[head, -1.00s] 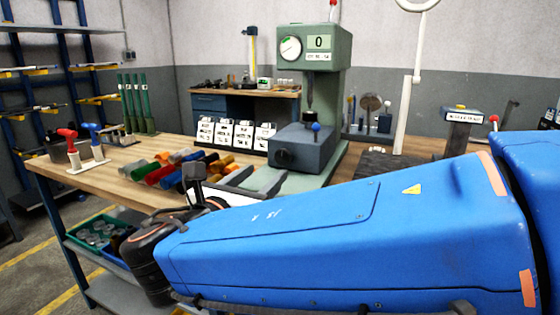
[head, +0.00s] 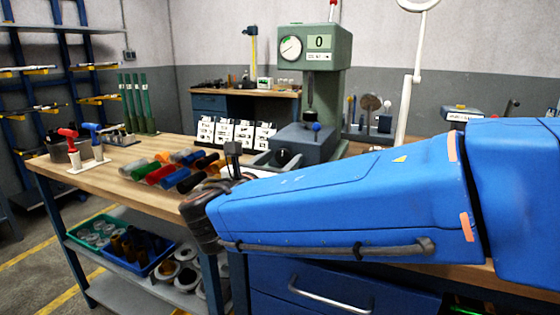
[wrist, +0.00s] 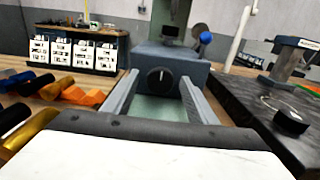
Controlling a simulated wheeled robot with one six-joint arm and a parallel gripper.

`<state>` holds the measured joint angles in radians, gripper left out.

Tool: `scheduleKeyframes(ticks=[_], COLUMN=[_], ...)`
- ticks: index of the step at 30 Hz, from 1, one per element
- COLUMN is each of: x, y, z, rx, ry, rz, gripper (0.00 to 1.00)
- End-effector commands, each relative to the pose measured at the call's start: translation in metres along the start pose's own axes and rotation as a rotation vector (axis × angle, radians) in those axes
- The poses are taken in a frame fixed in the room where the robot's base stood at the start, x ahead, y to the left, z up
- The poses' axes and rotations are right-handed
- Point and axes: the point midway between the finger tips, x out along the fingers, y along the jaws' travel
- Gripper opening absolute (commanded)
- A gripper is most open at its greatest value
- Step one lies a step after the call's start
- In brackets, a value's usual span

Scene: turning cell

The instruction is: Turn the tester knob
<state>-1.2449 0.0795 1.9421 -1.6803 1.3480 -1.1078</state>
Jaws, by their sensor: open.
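The tester (head: 318,55) is a green machine with a round dial and a display reading 0, standing on the workbench. Its grey-blue lower block (head: 310,140) carries a dark round knob (head: 283,157) on the front. In the wrist view the knob (wrist: 159,77) faces me near the middle, with a pale mark line standing about upright. My gripper (wrist: 157,98) is open, its two grey fingers on either side of the line to the knob. The knob appears beyond the fingertips, apart from them. In the head view my arm hides part of the tester's base.
Coloured cylinders (head: 172,172) lie on the bench left of the tester. White cards (wrist: 73,52) stand behind them. On the right in the wrist view are a dark slab (wrist: 262,110) with a black knob (wrist: 291,122) and a grey stand (wrist: 290,58). A blue-tipped lever (wrist: 205,38) sticks up beside the block.

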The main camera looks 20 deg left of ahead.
Motion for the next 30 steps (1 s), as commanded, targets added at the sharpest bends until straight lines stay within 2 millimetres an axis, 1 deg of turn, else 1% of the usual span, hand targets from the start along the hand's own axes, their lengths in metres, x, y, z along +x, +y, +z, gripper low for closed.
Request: scheduleKeyframes(ticks=[1, 2, 3, 5, 6, 7, 14, 20, 26, 30], x=[-0.0001, -0.0001, -0.0001, -0.0002, -0.0002, -0.0002, -0.0003, -0.0003, -0.0003, -0.0003], y=[0.0, 0.0, 0.0, 0.0, 0.0, 0.0, 0.0, 0.0, 0.0, 0.0], z=[0.0, 0.0, 0.0, 0.0, 0.0, 0.0, 0.0, 0.0, 0.0, 0.0], rx=[0.0, 0.0, 0.0, 0.0, 0.0, 0.0, 0.01, 0.072, 0.208, 0.335], ry=[0.0, 0.0, 0.0, 0.0, 0.0, 0.0, 0.0, 0.0, 0.0, 0.0], rz=[0.0, 0.0, 0.0, 0.0, 0.0, 0.0, 0.0, 0.0, 0.0, 0.0], gripper=[0.52, 0.5, 0.4, 0.26, 0.16, 0.12, 0.12, 0.12, 0.12, 0.12])
